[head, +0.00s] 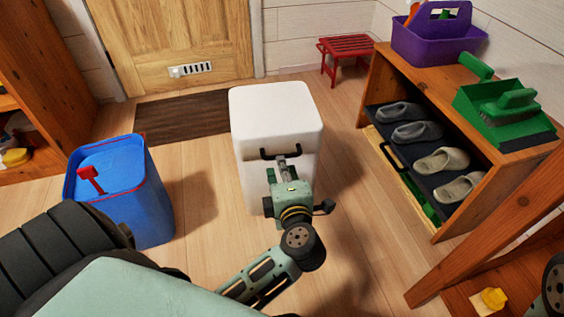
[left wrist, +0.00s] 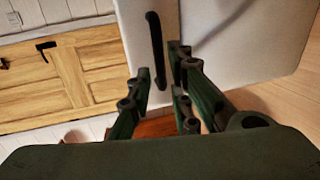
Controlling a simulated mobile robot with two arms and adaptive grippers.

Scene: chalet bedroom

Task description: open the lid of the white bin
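The white bin (head: 276,112) stands on the wood floor in the middle of the head view, its lid shut. A black bar handle (head: 268,154) is on its front near the top edge. My left gripper (head: 284,165) is right at the handle, in front of the bin. In the left wrist view the handle (left wrist: 155,40) shows between the open fingers of the left gripper (left wrist: 160,75), with a gap visible on the left side. Whether a finger touches the handle, I cannot tell. My right gripper is out of view.
A blue bin (head: 130,205) with a red handle stands left of the white bin. A wooden shoe rack (head: 450,205) with slippers is on the right, a purple caddy (head: 440,40) on top. A red stool (head: 345,48) and a doormat (head: 180,117) lie behind. Floor between is clear.

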